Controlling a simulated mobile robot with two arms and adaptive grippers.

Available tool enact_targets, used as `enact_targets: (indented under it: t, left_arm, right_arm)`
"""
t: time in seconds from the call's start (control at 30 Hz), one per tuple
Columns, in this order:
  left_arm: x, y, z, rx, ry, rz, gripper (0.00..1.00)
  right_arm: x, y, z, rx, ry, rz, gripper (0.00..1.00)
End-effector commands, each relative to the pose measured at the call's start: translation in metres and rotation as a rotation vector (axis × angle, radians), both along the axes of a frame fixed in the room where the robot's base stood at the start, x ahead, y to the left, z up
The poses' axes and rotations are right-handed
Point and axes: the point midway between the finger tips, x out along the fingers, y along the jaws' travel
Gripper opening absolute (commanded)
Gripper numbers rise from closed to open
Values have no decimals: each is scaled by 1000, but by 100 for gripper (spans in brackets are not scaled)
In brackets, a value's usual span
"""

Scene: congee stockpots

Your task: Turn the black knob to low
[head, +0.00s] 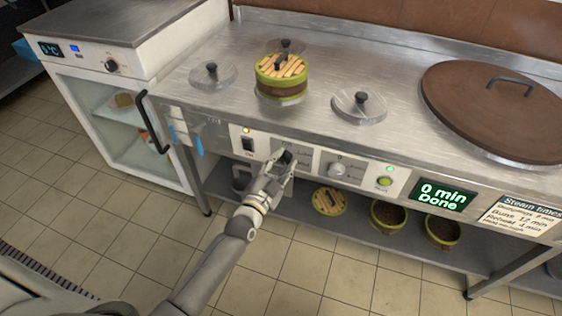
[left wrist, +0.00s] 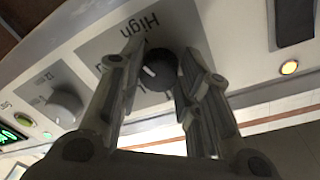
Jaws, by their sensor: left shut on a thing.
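The black knob (left wrist: 162,66) sits on a grey label plate on the front panel, between my left gripper's two fingers in the left wrist view. A white mark on it points to the left of that picture. The word High (left wrist: 139,25) reads above it; the other labels are partly covered by a finger. My left gripper (left wrist: 163,62) is shut on the knob. In the head view my left gripper (head: 284,160) is at the panel and mostly hides the knob. My right gripper is not in view.
A grey knob (head: 338,170) and a green-lit button (head: 384,181) are to the right on the panel, then a display (head: 442,196) reading "0 min Done". A black switch (head: 248,144) is to the left. A bamboo steamer (head: 281,84) and glass lids stand on the counter.

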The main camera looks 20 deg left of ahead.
Motion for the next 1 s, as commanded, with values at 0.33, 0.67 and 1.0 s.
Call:
enact_targets:
  t: [0.33, 0.67, 1.0]
  left_arm:
    - [0, -2, -2, -330, 15, 0, 8]
    - [0, -3, -3, -645, 25, 0, 8]
    - [0, -4, -3, -968, 36, 1, 8]
  right_arm:
    - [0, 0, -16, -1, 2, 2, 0]
    - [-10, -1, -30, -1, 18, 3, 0]
    - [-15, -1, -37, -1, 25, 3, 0]
